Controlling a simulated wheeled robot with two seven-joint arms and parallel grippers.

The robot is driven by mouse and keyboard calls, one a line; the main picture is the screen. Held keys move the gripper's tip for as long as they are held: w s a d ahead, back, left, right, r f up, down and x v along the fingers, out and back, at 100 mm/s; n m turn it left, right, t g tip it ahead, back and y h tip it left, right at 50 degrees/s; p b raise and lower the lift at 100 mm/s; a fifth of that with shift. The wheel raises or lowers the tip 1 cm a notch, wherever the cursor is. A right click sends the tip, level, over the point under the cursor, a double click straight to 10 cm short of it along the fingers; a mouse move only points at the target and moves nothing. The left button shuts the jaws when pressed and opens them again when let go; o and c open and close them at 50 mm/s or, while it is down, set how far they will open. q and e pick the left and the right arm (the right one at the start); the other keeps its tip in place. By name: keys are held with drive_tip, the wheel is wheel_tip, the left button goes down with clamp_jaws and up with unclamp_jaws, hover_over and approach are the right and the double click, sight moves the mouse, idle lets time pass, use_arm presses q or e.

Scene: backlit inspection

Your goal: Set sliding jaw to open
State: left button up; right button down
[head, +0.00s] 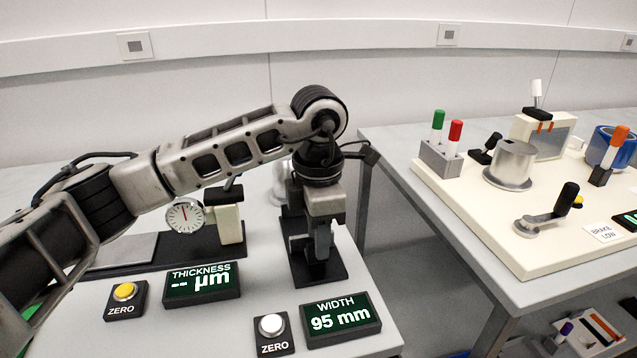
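My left gripper (319,255) points straight down over a black-based width gauge (330,274) on the near bench. The sliding jaw is on this gauge but is mostly hidden behind my gripper and wrist, so I cannot tell its exact position. Grey metal parts (293,198) of the gauge show behind my wrist. The fingers are down at the gauge, but their gap and any contact are not clear. The width display (341,319) reads 95 mm. My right gripper is not in view.
On the same bench are a round dial gauge (186,216), a thickness display (202,284) showing dashes, a yellow zero button (124,292) and a white zero button (271,325). A gap separates a second bench at right, holding a cream board (470,220) with levers and knobs.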

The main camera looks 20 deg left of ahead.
use_arm(q)
wheel_tip(320, 180, up, 13)
idle(0.4)
